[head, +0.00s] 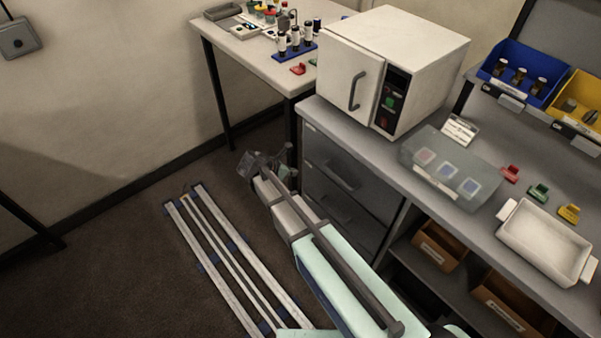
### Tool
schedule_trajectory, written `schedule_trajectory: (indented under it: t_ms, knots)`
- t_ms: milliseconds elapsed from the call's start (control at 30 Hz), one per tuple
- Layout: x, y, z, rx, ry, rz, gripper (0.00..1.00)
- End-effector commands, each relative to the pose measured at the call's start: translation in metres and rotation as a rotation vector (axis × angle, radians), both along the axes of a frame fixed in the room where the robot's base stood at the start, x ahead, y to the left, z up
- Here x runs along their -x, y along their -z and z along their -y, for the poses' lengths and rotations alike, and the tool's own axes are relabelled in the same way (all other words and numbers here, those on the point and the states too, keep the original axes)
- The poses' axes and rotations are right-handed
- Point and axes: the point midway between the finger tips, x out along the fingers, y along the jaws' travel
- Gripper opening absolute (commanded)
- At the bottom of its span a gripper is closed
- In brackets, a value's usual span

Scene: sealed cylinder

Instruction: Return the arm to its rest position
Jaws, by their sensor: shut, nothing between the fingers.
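My arm reaches up from the bottom of the head view, with pale green and grey links, in front of the grey bench's drawers. My gripper (252,164) is at its far end, low over the dark floor, left of the drawers and below the bench top. It is small and dark in this view. It is shut and empty, and it appears apart from everything around it.
A white oven (425,52) with its door shut stands on the grey bench (330,122). A clear box (447,167) and a white tray (542,240) are to its right. A side table (232,50) holds vials. Floor rails (222,250) run at lower left.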

Motion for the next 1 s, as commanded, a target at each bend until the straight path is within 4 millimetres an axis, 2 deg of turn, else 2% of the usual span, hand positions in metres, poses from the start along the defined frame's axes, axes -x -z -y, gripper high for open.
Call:
schedule_trajectory:
  t_ms: [133,333,567,667,733,767,867,1000]
  knots:
    - [0.013,-0.017,-0.014,-0.002,-0.001,0.000,0.00]
    - [0.020,-0.029,-0.023,-0.002,-0.001,-0.001,0.00]
    - [0.022,-0.031,-0.024,-0.034,0.050,0.036,0.00]
    - [0.025,-0.027,-0.027,-0.118,0.147,0.090,0.00]
    - [0.035,-0.022,-0.029,-0.216,0.255,0.132,0.00]
    - [0.043,-0.018,-0.029,-0.261,0.310,0.147,0.00]
    - [0.081,0.019,-0.012,-0.402,0.545,0.169,0.00]
    - [0.144,0.080,0.037,-0.521,0.935,0.180,0.00]
